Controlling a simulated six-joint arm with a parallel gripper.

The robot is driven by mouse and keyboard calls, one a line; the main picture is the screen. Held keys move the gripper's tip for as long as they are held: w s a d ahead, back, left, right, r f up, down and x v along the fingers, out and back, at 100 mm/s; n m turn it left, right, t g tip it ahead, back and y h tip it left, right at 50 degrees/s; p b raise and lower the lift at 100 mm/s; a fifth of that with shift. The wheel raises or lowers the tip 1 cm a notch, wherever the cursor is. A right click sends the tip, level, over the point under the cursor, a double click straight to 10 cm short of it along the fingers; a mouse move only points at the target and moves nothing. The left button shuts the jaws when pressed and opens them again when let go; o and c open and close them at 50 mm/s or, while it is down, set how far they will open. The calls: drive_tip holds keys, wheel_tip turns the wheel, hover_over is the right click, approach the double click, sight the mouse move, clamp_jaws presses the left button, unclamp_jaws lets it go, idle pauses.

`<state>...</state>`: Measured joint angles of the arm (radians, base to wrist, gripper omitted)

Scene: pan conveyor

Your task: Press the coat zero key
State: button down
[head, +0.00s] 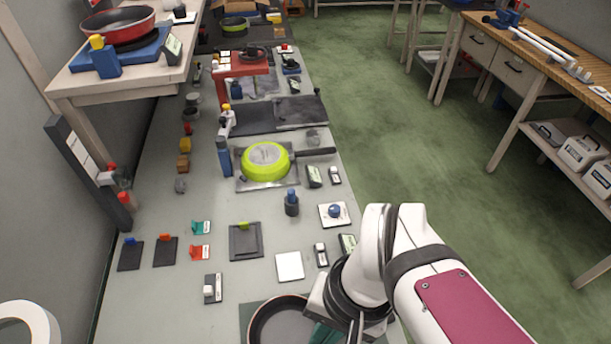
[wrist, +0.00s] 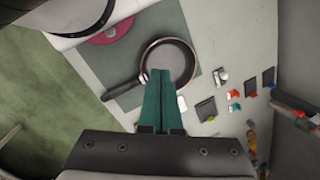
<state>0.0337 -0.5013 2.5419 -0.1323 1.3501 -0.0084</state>
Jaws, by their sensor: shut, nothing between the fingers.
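My gripper (wrist: 160,74) is shut and empty; its two green fingers lie together in the wrist view, in front of the dark pan. In the head view it is mostly hidden behind my wrist at the bottom. Several small key-like blocks stand on the bench: one on a dark plate (head: 212,288) at the lower left, one (head: 321,254) just beyond my wrist, and one (head: 335,176) farther back beside the green pan. No label is readable, so I cannot tell which is the coat zero key. Small displays stand beside two of them, one (head: 348,243) near my arm and one (head: 314,176) farther back.
A dark pan (head: 256,318) sits on a green mat at the near edge, close to my gripper. A white square plate (head: 289,266), a blue knob (head: 335,211) and a dark post (head: 292,205) stand beyond. A lime-green pan (head: 265,160) lies farther back. Bare bench shows left of the mat.

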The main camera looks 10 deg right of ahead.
drive_tip(key=w+a+m+y, duration=0.2)
drive_tip(key=w+a+y, duration=0.1)
drive_tip(key=w, duration=0.4)
drive_tip(key=m+t, duration=0.7)
drive_tip(key=m, duration=0.4)
hover_over(320, 247)
drive_tip(key=d, duration=0.1)
wheel_tip(320, 247, down, 9)
drive_tip(key=shift+s+d+f, duration=0.1)
drive_tip(key=shift+s+f, duration=0.05)
drive_tip(key=shift+y, duration=0.3)
drive_tip(key=shift+f, duration=4.4)
drive_tip(key=shift+f, duration=0.4)
